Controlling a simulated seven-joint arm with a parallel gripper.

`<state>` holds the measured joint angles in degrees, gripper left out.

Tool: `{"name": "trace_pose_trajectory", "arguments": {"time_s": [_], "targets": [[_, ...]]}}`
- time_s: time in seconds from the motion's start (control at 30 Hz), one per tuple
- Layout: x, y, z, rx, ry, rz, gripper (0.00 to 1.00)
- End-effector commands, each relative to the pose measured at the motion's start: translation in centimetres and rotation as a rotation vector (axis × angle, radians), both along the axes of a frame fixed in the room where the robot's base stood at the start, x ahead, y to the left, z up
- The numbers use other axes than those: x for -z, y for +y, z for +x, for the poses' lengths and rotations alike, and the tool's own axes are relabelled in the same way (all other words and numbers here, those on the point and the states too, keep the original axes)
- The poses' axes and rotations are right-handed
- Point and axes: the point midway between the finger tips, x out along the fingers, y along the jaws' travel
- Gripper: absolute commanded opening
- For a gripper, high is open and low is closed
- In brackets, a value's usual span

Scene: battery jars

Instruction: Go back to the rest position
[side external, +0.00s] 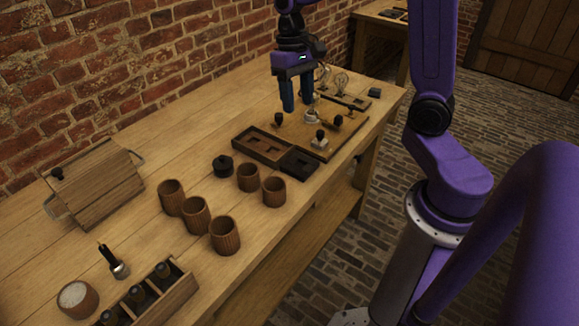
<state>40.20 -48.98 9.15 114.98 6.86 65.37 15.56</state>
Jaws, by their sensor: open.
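My gripper (298,107) hangs over the far part of the wooden bench (135,160), with its two dark fingers pointing down. The fingers are apart, and I see nothing between them. It is above and a little left of a wooden board (345,137) that carries small fittings and glass bulbs (341,82). From this angle I cannot tell the exact height of the fingertips over the board.
Several wooden cups (225,236) and a black lidded pot (223,165) stand mid-bench. A dark tray (262,146) lies beside the board. A slatted wooden box (95,185), a bottle crate (150,300) and a white-filled cup (77,298) are nearer. A brick wall (90,60) runs behind.

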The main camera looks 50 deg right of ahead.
Motion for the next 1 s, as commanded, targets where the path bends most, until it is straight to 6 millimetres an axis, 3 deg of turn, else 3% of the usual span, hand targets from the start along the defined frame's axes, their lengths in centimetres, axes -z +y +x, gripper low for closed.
{"name": "trace_pose_trajectory", "arguments": {"time_s": [0.2,0.4,0.7,0.83,1.0], "targets": [[-0.3,4.4,-5.2,-0.332,-0.061,-0.002,0.53],[-0.3,6.8,-10.2,-0.628,-0.118,0.005,0.53],[0.3,7.9,-17.7,-1.058,-0.195,0.035,0.53],[0.6,7.8,-19.7,-1.186,-0.219,0.048,0.53],[0.8,7.6,-20.9,-1.264,-0.233,0.056,0.53]]}}
